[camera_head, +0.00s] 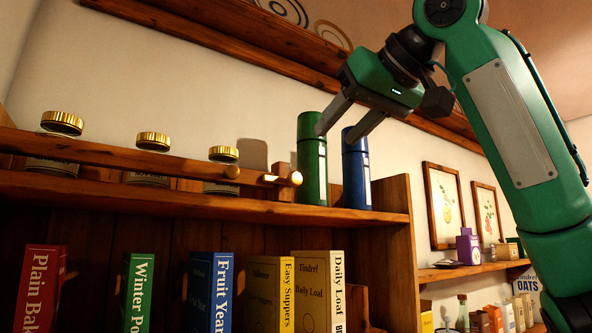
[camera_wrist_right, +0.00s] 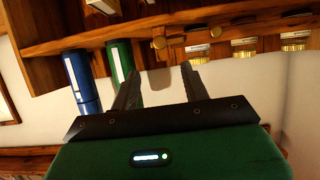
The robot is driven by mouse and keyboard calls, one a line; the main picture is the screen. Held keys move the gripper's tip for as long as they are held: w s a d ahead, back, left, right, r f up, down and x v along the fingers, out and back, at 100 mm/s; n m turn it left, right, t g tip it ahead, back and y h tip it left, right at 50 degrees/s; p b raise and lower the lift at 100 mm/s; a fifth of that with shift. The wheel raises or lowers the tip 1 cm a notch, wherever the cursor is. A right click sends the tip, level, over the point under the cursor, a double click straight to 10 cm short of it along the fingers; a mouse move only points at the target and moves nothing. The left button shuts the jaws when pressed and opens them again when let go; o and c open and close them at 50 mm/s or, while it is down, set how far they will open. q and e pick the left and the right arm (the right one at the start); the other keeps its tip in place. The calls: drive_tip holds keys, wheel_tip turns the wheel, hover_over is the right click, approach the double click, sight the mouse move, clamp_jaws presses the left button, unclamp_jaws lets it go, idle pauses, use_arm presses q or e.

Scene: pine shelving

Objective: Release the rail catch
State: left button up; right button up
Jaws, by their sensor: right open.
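A wooden rail (camera_head: 110,152) runs across the front of the upper shelf, before the jars. I cannot tell from these views how the catch sits on the rail. My right gripper (camera_head: 337,133) is open and empty, above and to the right of the catch, near the tops of the green and blue canisters. Its fingers also show in the right wrist view (camera_wrist_right: 160,82). My left gripper is out of view.
A green canister (camera_head: 312,160) and a blue canister (camera_head: 356,170) stand right of the catch. Several gold-lidded jars (camera_head: 62,123) stand behind the rail. Books (camera_head: 140,290) fill the lower shelf. Another wooden shelf (camera_head: 240,40) crosses above.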

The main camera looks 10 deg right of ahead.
drive_tip(key=p, duration=0.3)
approach(297, 177)
drive_tip(key=w, duration=0.2)
drive_tip(key=p+x, duration=0.1)
drive_tip(key=x, duration=0.3)
drive_tip(key=shift+s+a+f, duration=0.1)
drive_tip(key=shift+a+f, duration=0.05)
drive_tip(key=shift+a, duration=0.05)
drive_tip(key=shift+p+x, duration=0.45)
drive_tip(key=shift+x, duration=0.6)
drive_tip(key=shift+a+f, duration=0.15)
drive_tip(key=shift+f, duration=0.15)
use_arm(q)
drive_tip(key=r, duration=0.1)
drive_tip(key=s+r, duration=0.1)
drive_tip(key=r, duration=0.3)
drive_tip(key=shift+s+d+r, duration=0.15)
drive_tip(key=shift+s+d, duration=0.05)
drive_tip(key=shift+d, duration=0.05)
use_arm(e)
drive_tip(key=c, duration=1)
